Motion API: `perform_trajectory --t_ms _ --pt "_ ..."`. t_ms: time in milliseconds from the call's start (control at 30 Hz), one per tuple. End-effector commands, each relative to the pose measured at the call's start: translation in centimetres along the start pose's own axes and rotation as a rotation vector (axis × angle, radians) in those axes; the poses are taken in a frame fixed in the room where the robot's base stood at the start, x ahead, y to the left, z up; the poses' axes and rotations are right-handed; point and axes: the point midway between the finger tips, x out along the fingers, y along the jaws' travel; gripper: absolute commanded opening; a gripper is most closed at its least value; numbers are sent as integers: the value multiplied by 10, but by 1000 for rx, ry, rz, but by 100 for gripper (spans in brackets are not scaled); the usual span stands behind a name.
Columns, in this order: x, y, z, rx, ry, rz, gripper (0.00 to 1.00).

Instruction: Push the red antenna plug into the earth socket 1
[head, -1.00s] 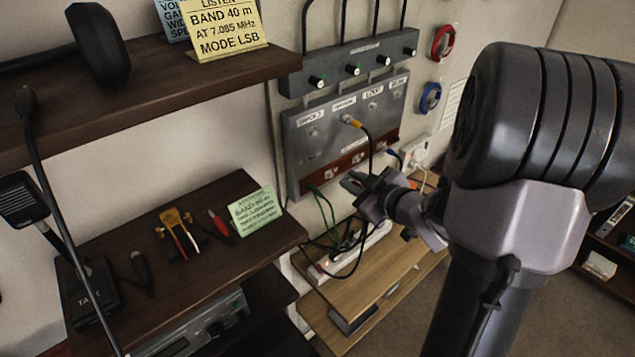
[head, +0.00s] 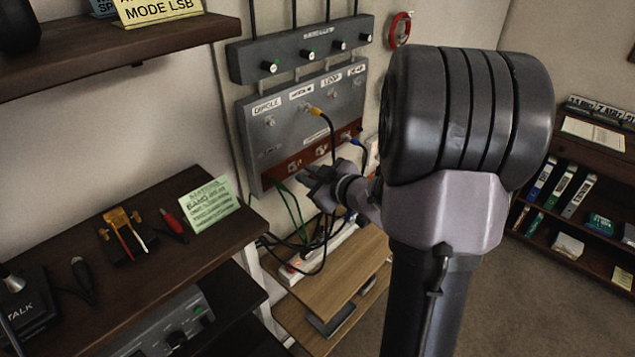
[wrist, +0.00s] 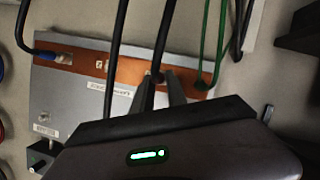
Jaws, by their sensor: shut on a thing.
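The grey antenna panel (head: 262,148) is on the wall, with a red-brown earth strip (head: 272,178) along its lower edge. My gripper (head: 318,182) is in front of the strip's lower edge. In the wrist view my gripper (wrist: 160,90) is shut at the strip (wrist: 128,70), on the end of a black cable (wrist: 165,38). The number of the socket at the fingers is not readable.
A yellow plug (head: 315,111) is in the upper panel. A blue plug (wrist: 64,58) and green cables (wrist: 203,50) are at the strip on either side of my gripper. Loose black cables (head: 290,243) hang below. A wooden shelf (head: 345,270) is underneath.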

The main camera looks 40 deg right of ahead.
Motion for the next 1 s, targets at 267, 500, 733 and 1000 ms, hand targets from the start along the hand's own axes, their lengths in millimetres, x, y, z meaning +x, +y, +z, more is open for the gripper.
perform_trajectory --t_ms 267,500,733,1000 --pt "10 0 -4 1 0 0 0" --pt "10 0 -5 0 0 0 0" --pt "10 0 -4 0 1 0 0" --pt "10 0 -5 0 1 0 0"
